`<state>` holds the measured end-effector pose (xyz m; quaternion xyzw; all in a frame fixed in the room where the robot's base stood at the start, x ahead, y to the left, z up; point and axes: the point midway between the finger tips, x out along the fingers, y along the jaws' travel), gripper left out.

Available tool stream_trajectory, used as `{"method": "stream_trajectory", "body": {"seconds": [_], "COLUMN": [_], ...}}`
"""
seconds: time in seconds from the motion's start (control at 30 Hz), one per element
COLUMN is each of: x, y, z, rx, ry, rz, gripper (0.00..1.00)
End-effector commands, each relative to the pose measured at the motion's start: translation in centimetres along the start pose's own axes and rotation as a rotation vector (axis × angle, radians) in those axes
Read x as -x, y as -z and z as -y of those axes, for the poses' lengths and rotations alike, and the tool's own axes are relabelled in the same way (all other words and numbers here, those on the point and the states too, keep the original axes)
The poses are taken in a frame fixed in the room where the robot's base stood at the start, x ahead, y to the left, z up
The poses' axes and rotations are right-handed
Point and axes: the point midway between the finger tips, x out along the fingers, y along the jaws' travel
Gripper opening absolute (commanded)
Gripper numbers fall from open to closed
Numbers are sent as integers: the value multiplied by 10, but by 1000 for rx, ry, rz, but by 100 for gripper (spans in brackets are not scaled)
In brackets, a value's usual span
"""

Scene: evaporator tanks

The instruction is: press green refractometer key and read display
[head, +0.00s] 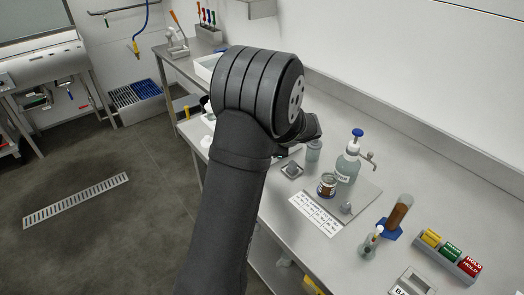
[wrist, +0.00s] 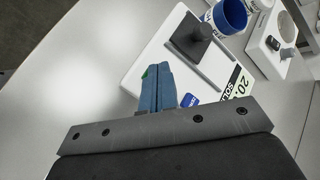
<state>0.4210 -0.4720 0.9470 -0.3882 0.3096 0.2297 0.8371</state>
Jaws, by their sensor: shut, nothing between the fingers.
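In the wrist view, the refractometer (wrist: 152,57) is a white flat instrument with a dark grey lid or block (wrist: 190,36) on its top. My gripper (wrist: 158,72) is shut and empty, its blue fingers over the instrument's near left part. A small bit of the green key (wrist: 144,76) shows at the left of the fingertips; the rest is hidden behind them. I cannot tell whether they touch it. The pale green display (wrist: 238,82) shows dark tilted characters that look like "20." with letters beside them, partly cut off by my gripper body. In the head view my arm hides the fingers.
A blue cup (wrist: 231,15) and a white device (wrist: 275,45) stand beyond the instrument.

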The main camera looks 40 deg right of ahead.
Motion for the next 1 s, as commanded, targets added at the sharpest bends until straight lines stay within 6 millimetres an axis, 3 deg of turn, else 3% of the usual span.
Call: {"method": "stream_trajectory", "body": {"seconds": [1.0], "x": [11], "y": [-8], "z": [8], "rx": [-1], "ry": [-1], "rz": [0], "gripper": [0]}}
